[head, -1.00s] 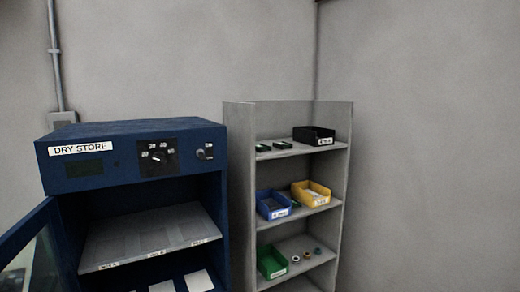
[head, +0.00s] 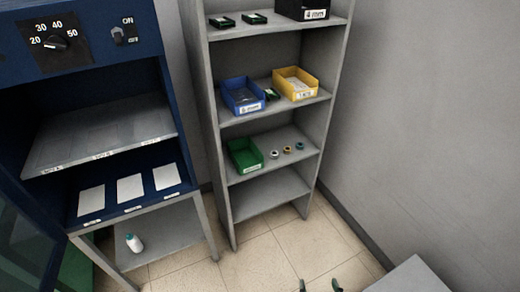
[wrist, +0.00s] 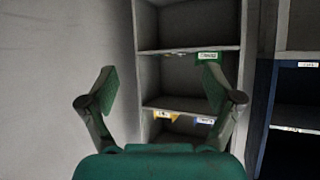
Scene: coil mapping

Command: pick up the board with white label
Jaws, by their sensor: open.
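Two small dark green boards with pale markings lie on the upper shelf in the head view, a left board (head: 222,21) and a right board (head: 254,18). Another small dark green item (head: 271,94), perhaps a board, lies between the blue and yellow bins. I cannot tell which one carries the white label. My gripper (head: 319,286) shows only as fingertips at the bottom edge of the head view, well apart from the shelves. In the wrist view my gripper (wrist: 160,88) is open and empty, its green-padded fingers spread before the shelf unit.
The grey shelf unit (head: 218,145) holds a black bin (head: 300,9), blue bin (head: 241,96), yellow bin (head: 295,84), green bin (head: 243,156) and small coils (head: 287,150). The open blue cabinet (head: 168,110) stands left; a grey surface (head: 414,277) is lower right. Floor between is clear.

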